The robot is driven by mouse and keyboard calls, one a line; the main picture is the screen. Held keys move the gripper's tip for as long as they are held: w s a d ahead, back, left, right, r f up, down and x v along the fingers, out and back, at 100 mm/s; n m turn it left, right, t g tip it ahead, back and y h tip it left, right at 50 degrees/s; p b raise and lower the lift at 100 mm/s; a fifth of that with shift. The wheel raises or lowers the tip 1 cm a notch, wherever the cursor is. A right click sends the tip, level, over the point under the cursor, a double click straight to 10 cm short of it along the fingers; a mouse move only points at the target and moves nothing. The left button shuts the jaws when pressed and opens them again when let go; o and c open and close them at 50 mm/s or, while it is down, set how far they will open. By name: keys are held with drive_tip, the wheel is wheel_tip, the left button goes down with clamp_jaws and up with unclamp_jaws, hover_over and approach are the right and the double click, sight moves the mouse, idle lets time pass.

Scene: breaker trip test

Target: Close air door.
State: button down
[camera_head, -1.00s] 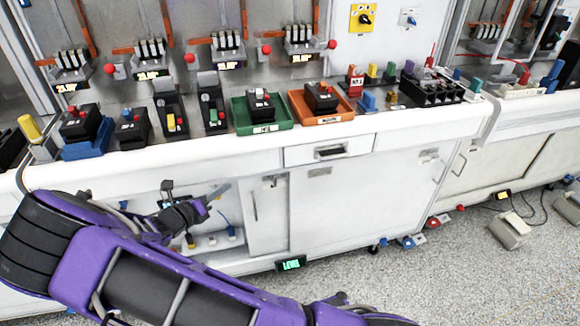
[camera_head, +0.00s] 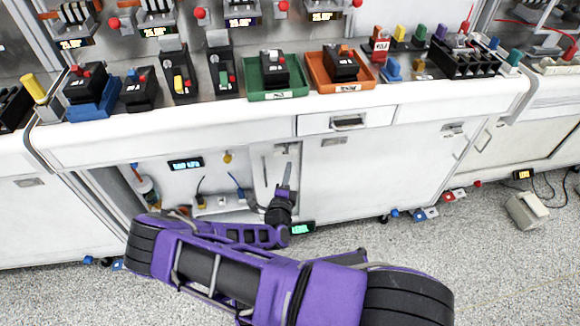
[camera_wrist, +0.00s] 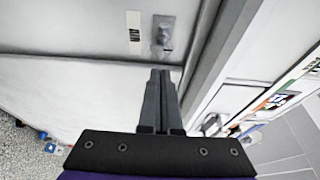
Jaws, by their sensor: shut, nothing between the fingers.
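The open compartment (camera_head: 205,178) under the bench shows a small display, a yellow fitting, cables and low sockets inside. A narrow white door panel (camera_head: 257,172) with a thin vertical handle stands at its right side; I take it for the air door, though no label is readable. My gripper (camera_head: 288,168) is shut and empty, pointing up in front of the panel's right part. In the wrist view my shut fingertips (camera_wrist: 160,72) are just below a small grey latch plate (camera_wrist: 164,34) on a white surface. I cannot tell whether they touch it.
A white drawer (camera_head: 347,122) and a wide closed cabinet front (camera_head: 365,180) are to the right. Trays and breakers line the bench top (camera_head: 180,125) above. A small display (camera_head: 302,228) sits below my gripper. The speckled floor is open in front.

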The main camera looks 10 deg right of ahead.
sight(292, 153)
drive_tip(key=x, duration=0.7)
drive_tip(key=shift+w+d, duration=0.15)
drive_tip(key=shift+w, duration=0.2)
